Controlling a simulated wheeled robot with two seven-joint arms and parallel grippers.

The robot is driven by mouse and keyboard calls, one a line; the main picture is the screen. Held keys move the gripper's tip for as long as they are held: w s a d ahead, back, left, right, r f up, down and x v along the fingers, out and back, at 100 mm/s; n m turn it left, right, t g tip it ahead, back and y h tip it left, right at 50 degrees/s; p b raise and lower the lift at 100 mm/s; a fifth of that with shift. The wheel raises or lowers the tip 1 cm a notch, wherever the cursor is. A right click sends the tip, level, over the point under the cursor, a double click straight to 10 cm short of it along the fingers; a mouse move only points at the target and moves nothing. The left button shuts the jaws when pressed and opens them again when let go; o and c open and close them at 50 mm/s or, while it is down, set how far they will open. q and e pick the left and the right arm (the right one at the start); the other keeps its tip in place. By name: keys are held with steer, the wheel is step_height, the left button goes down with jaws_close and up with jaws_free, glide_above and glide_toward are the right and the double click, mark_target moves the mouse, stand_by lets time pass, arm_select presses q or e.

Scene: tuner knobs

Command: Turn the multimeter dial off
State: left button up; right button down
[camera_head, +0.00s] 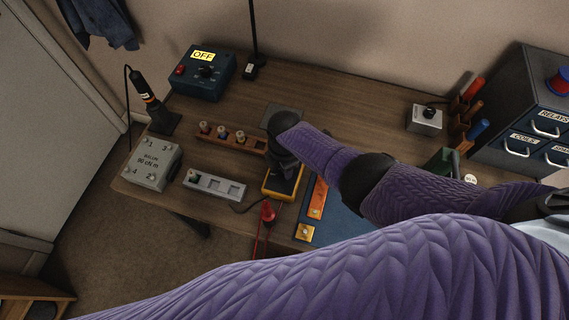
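The multimeter (269,187), with a yellow case and a dark face, lies on the workbench near the middle of the view. My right gripper (285,165) is dark and points down over its upper part, with the arm reaching in from the right. The gripper covers the dial, so the dial's position is hidden. I cannot tell whether the fingers touch the multimeter or whether they are open or shut. My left gripper is not in view.
A blue box (205,74) with an "OFF" label stands at the back left. A wooden peg rack (233,141), a grey tray (215,186) and a red probe (267,212) lie around the multimeter. A drawer cabinet (520,110) stands right. My purple sleeve fills the foreground.

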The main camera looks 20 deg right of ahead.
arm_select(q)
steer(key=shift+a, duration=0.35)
arm_select(e)
steer(key=shift+c, duration=1.4)
jaws_free()
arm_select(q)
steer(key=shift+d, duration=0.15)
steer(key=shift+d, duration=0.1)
arm_select(e)
steer(key=shift+r, duration=0.3)
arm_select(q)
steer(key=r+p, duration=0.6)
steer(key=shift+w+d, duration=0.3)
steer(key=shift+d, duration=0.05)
arm_select(e)
step_height(320, 180, up, 9)
steer(key=shift+r, duration=0.15)
